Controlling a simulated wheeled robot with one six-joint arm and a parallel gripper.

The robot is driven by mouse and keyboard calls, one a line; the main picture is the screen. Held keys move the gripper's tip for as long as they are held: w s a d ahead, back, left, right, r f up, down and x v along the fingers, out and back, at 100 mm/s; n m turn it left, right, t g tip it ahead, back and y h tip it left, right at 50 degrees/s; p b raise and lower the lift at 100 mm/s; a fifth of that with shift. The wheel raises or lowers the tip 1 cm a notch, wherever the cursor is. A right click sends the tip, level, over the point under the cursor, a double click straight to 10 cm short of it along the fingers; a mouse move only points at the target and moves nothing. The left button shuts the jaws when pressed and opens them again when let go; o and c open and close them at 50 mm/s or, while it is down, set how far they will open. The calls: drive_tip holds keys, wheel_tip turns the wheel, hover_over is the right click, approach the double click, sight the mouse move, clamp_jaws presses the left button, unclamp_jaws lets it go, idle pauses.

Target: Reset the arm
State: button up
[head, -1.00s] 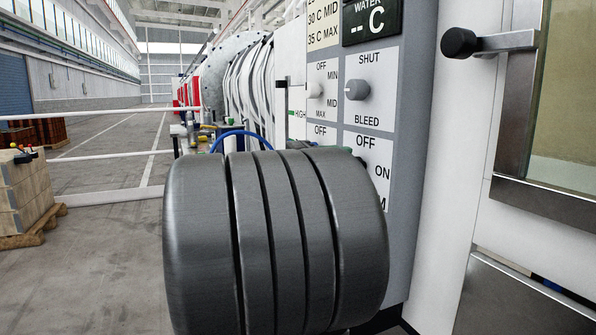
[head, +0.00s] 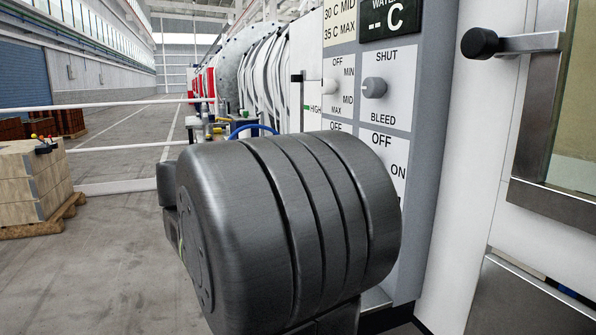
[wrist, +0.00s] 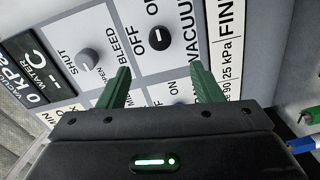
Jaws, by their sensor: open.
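My gripper (wrist: 162,90) shows in the wrist view with its two green fingers apart and nothing between them. It faces a control panel (wrist: 150,15) with labels for shut, bleed, off, on and vacuum. A dark knob (wrist: 158,38) lies beyond the fingers, and a grey knob (wrist: 88,60) is to their left. In the head view my dark arm link covers the lower middle and hides the gripper. The panel's shut/bleed knob (head: 373,88) shows above the arm, with a paler off/min/mid/max knob (head: 329,86) beside it.
A door handle with a black knob (head: 480,44) sticks out at the upper right. White rails (head: 110,104) and a stack of wooden boxes on a pallet (head: 35,185) stand at the left. The floor (head: 110,270) at the lower left is clear.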

drive_tip(key=shift+d, duration=0.15)
drive_tip(key=b+x, duration=0.2)
drive_tip(key=x, duration=1.1)
drive_tip(key=shift+d, duration=0.3)
drive_tip(key=shift+w, duration=0.15)
drive_tip(key=p+v, duration=0.2)
drive_tip(key=v, duration=1.2)
drive_tip(key=w+d+n+p, duration=0.5)
drive_tip(key=d+n+p, duration=0.8)
drive_tip(key=p, duration=1.2)
drive_tip(key=n, duration=0.2)
drive_tip(key=shift+n+h, duration=0.3)
drive_tip(key=shift+n, duration=0.1)
drive_tip(key=shift+p, duration=0.45)
idle(0.4)
